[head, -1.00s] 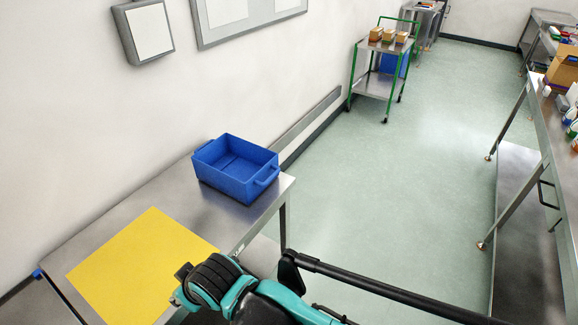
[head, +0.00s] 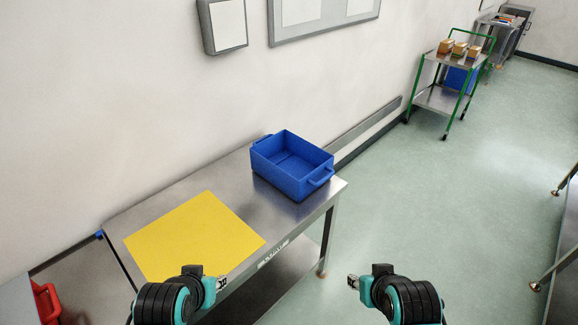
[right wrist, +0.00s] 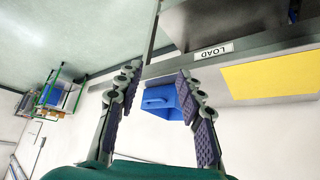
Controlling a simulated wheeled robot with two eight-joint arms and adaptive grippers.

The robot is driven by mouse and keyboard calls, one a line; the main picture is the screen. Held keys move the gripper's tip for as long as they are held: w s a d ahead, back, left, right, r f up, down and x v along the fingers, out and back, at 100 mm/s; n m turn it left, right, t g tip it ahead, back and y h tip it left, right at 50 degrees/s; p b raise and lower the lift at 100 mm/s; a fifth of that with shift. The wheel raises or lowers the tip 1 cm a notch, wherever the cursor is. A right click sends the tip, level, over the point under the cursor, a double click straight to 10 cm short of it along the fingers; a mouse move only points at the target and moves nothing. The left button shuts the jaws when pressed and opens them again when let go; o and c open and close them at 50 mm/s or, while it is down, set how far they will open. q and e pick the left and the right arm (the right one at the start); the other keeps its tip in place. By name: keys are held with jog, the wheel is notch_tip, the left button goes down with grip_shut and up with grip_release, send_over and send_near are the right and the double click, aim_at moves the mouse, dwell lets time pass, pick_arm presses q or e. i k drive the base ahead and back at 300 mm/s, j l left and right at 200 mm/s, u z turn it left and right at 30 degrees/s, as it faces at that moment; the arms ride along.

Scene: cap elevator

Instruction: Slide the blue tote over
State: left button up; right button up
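The blue tote (head: 291,165) is an open, empty bin with a handle on each end. It stands upright at the right end of a steel table (head: 230,172), near the wall. A yellow square (head: 194,236) lies on the table to its left. My left gripper (head: 222,283) is in front of the table by the yellow square; its fingers are too small to tell open from shut. My right gripper (head: 352,282) is in front of the table's right end, away from the tote. In the right wrist view its fingers (right wrist: 158,95) are spread and empty, with the tote (right wrist: 165,102) seen beyond them.
A label reading LOAD (right wrist: 213,51) is on the table's front edge. A green-framed cart (head: 447,85) with small boxes and a blue bin stands along the wall at the back right. A red item (head: 46,300) sits at the lower left.

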aim_at(297, 167)
jog(key=i+l+u, duration=0.15)
jog(key=u, duration=1.2)
jog(key=l+u, duration=0.35)
jog(key=l, duration=0.3)
jog(key=l+u, duration=0.4)
jog(key=l, duration=0.3)
jog(key=k+l+u, duration=0.15)
jog(key=l+u, duration=0.2)
jog(key=l, duration=0.3)
jog(key=k+l, duration=0.1)
jog(key=l, duration=0.65)
jog(key=k+l, duration=0.15)
jog(key=l, duration=0.2)
